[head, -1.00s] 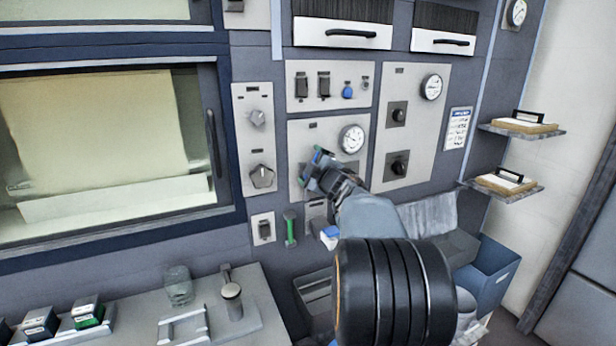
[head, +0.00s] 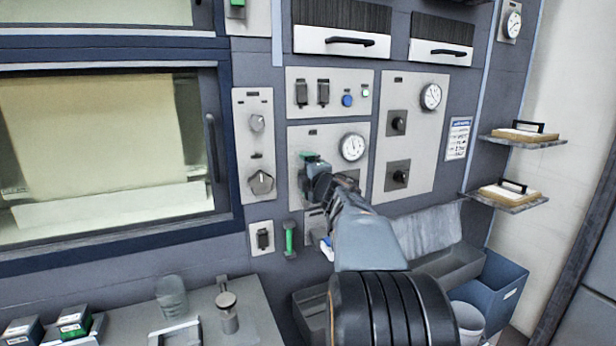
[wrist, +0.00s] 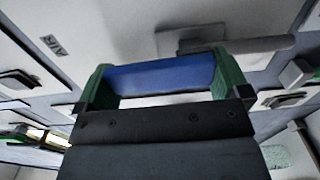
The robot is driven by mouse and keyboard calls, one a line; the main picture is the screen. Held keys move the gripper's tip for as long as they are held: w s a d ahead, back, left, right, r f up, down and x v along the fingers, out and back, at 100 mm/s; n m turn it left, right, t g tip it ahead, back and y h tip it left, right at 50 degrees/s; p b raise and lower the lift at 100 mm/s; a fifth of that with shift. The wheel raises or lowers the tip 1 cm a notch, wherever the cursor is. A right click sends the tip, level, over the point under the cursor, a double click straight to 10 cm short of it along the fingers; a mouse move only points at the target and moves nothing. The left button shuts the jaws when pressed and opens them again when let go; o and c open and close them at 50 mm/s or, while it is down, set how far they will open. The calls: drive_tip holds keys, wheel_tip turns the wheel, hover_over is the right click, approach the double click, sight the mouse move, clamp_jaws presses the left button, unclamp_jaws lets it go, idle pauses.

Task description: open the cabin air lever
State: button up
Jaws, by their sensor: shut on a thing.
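My gripper (head: 311,162) is at the pale panel (head: 299,140) below the two-switch panel, left of a round gauge (head: 353,147). In the wrist view its green fingers (wrist: 160,78) stand on either side of a blue bar (wrist: 158,75), which I take to be the cabin air lever's grip, and are shut on it. A grey rod on a plate (wrist: 245,44) lies just beyond the right finger. My gripper and arm hide the lever's mount in the head view.
Two dark knobs (head: 398,122) are on the panel to the right. A column of grey knobs (head: 261,182) is to the left, beside a large window (head: 105,150). A green handle (head: 290,240) and a small switch (head: 262,239) sit below. A counter with small items is lower left.

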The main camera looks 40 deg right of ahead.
idle(0.3)
drive_tip(key=o, duration=0.9)
drive_tip(key=v, duration=1.4)
drive_tip(key=shift+w, duration=0.1)
